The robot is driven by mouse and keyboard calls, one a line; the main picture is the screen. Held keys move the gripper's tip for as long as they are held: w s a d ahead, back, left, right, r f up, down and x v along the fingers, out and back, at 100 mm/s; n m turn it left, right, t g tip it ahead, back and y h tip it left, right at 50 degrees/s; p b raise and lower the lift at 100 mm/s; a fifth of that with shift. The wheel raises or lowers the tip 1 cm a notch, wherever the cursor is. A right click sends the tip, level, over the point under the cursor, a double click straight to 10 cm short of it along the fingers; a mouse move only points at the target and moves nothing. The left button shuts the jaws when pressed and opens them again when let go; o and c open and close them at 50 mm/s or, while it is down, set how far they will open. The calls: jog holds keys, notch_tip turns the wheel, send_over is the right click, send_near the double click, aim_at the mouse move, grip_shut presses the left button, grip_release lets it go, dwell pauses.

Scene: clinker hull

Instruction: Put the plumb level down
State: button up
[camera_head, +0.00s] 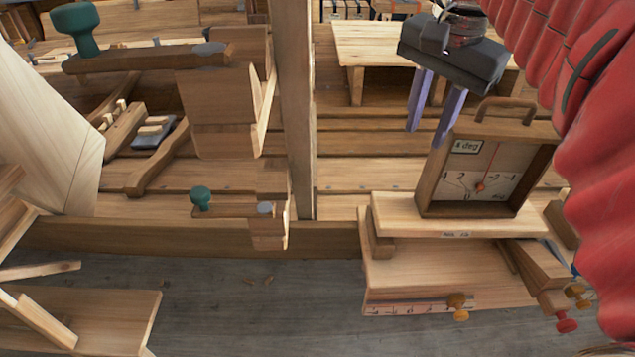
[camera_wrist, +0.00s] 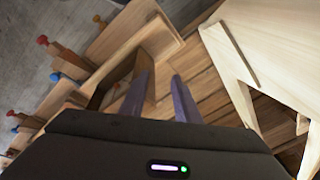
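The plumb level (camera_head: 487,173) is a brown wooden frame with a top handle, a pale dial, a red pointer bob and a "4 deg" label. It stands upright on a pale board (camera_head: 455,220) at the right of the head view. My gripper (camera_head: 425,138) points down just left of the level's upper left corner, its two purple fingers apart with nothing between them. In the wrist view my gripper (camera_wrist: 161,75) also shows spread and empty fingers.
A wooden post (camera_head: 297,110) rises left of my gripper. Clamps with green knobs (camera_head: 201,198) hang on the planking at left. Yellow and red knobs (camera_head: 566,322) stick out below the board. A pale bench (camera_head: 385,48) stands behind. Red ribbed sleeving (camera_head: 600,150) covers the right side.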

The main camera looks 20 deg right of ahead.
jog(key=s+a+f+n+t, duration=0.1)
jog(key=s+a+f+n, duration=0.2)
jog(key=a+f+n, duration=0.3)
jog(key=s+a+f+n+t, duration=0.2)
jog(key=a+f+n, duration=0.4)
jog(key=a+f, duration=0.3)
notch_tip(320, 180, down, 4)
jog(key=shift+s+r+n+t+y, duration=0.3)
jog(key=shift+s+n+y, duration=0.1)
jog(key=shift+s, duration=0.1)
